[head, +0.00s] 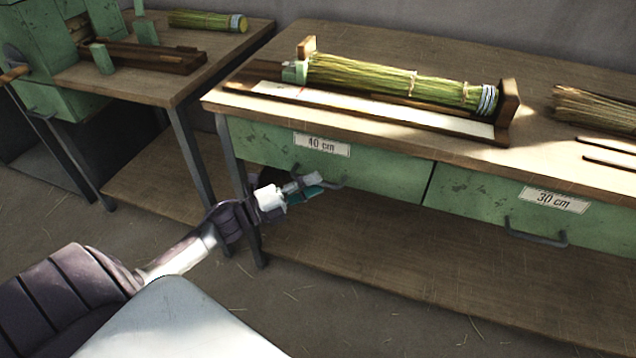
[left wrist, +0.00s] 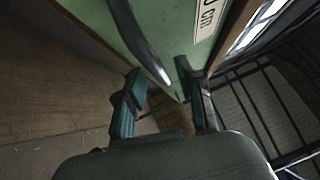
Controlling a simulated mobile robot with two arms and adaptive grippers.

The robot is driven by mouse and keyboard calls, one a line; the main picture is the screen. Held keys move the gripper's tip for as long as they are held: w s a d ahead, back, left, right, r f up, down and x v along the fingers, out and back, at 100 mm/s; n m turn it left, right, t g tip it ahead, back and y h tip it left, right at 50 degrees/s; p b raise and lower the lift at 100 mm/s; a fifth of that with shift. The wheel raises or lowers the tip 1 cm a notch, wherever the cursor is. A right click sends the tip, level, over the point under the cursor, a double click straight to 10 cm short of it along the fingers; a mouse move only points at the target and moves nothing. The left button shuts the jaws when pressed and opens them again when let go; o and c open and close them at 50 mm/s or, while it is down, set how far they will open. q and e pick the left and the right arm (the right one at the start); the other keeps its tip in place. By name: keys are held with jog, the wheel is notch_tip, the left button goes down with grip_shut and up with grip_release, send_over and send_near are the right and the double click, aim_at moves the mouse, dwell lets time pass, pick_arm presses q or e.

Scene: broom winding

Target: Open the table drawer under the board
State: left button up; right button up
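The green 40 cm drawer (head: 385,184) sits under the wooden board (head: 400,117) that carries a bundle of broom straw (head: 400,80). The drawer looks shut, with its front in line with the neighbouring one. Its dark bar handle (head: 338,185) is partly hidden by my left gripper (head: 311,185), which is at the handle's left part. In the left wrist view, my left gripper (left wrist: 163,92) has its fingers apart. The handle (left wrist: 140,42) reaches toward the gap between the fingertips; I cannot tell whether they touch it. My right gripper is not in view.
The 30 cm drawer (head: 575,218) with its own handle is at the right. A lower shelf (head: 400,262) runs beneath the drawers. A second table (head: 130,82) with a green machine stands at the left. The floor in front is clear apart from straw bits.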

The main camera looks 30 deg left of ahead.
pick_arm(q)
jog(key=shift+x, duration=0.95)
grip_shut()
